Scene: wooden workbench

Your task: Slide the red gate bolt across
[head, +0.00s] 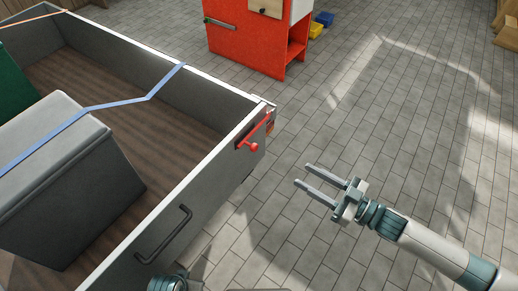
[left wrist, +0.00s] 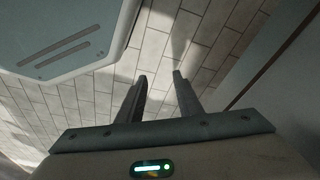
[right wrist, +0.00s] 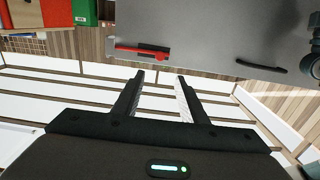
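The red gate bolt (head: 253,134) is mounted on a dark plate near the far right corner of a grey, white-rimmed trailer (head: 150,232), with a round knob on its lower side. In the right wrist view the bolt (right wrist: 142,49) lies nearly level on the grey panel, just beyond my fingertips. My right gripper (head: 302,175) is open and empty, to the right of the bolt and apart from it; its fingers also show in the right wrist view (right wrist: 160,77). My left gripper (left wrist: 160,77) is open and empty over tiled floor in the left wrist view.
A black handle (head: 163,235) is on the same panel, nearer me. A grey box (head: 60,185) and a blue strap (head: 112,103) are in and across the trailer. A red cabinet (head: 245,38) and blue and yellow bins stand behind. Tiled floor (head: 400,130) at right is clear.

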